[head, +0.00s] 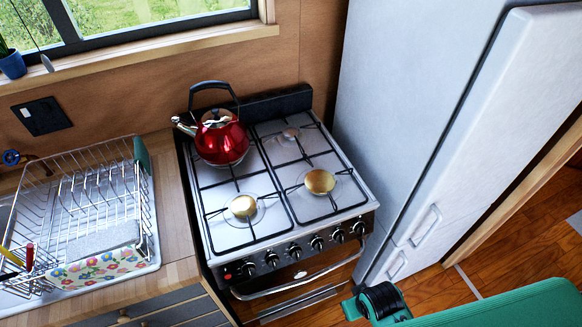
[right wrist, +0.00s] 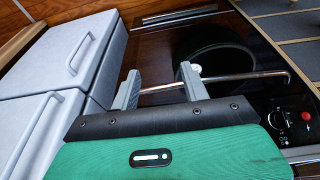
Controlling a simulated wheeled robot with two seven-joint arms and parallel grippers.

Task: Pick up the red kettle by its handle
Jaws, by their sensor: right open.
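The red kettle (head: 221,140) stands upright on the back left burner of the stove (head: 300,205) in the head view. Its black arched handle (head: 210,84) rises above the lid, and its spout points left. My right gripper (right wrist: 159,82) shows in the right wrist view with its two grey fingers apart and nothing between them. It is low in front of the oven door, away from the kettle. The kettle is not in the right wrist view. Part of my green right arm shows at the lower right of the head view. My left gripper is not in view.
A wire dish rack (head: 90,215) fills the counter left of the stove. A tall white fridge (head: 425,110) stands close on the right. The oven handle (right wrist: 240,78) crosses behind my right fingers. The front burners (head: 320,181) are clear.

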